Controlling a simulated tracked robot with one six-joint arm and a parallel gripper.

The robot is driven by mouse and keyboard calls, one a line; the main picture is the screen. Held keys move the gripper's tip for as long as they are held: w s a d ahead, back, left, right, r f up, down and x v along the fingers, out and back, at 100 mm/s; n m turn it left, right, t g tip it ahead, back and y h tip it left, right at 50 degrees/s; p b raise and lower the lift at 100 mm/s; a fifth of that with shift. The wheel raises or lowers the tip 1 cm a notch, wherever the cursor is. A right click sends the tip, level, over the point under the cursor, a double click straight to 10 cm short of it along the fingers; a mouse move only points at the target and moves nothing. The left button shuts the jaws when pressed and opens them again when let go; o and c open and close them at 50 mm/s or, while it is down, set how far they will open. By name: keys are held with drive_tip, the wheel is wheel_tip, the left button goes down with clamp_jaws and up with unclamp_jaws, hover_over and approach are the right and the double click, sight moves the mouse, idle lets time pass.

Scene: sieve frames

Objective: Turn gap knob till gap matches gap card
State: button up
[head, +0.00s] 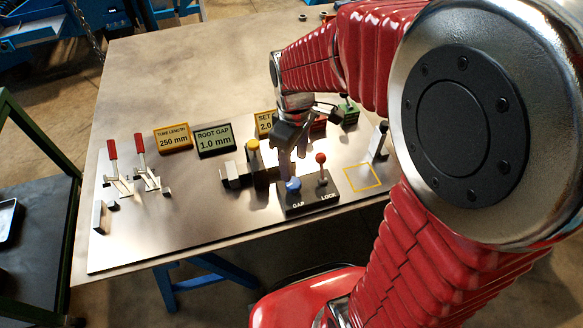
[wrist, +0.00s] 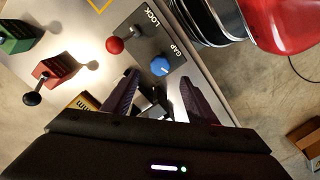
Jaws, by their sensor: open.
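The blue gap knob (head: 293,186) sits on a dark box labelled GAP and LOCK (head: 310,198). In the wrist view the knob (wrist: 160,66) carries a light pointer mark and lies just beyond my fingertips. The red-balled lock lever (head: 321,160) stands to its right. The gap card (head: 214,140) reads ROOT GAP 1.0 mm. My gripper (head: 294,163) is open and empty, pointing down above the knob and apart from it; its fingers also show in the wrist view (wrist: 159,79).
A tube length card (head: 173,138) reads 250 mm. A SET card (head: 264,124) is partly hidden by my gripper. Two red-handled clamps (head: 140,145) stand at left. Red (wrist: 57,72) and green (wrist: 15,38) blocks lie near my arm. A yellow outlined square (head: 363,178) is empty.

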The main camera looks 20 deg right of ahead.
sight(294, 182)
wheel_tip(294, 182, down, 8)
drive_tip(key=shift+f, duration=0.15)
idle(0.3)
drive_tip(key=shift+c, duration=0.7)
drive_tip(key=c, duration=0.9)
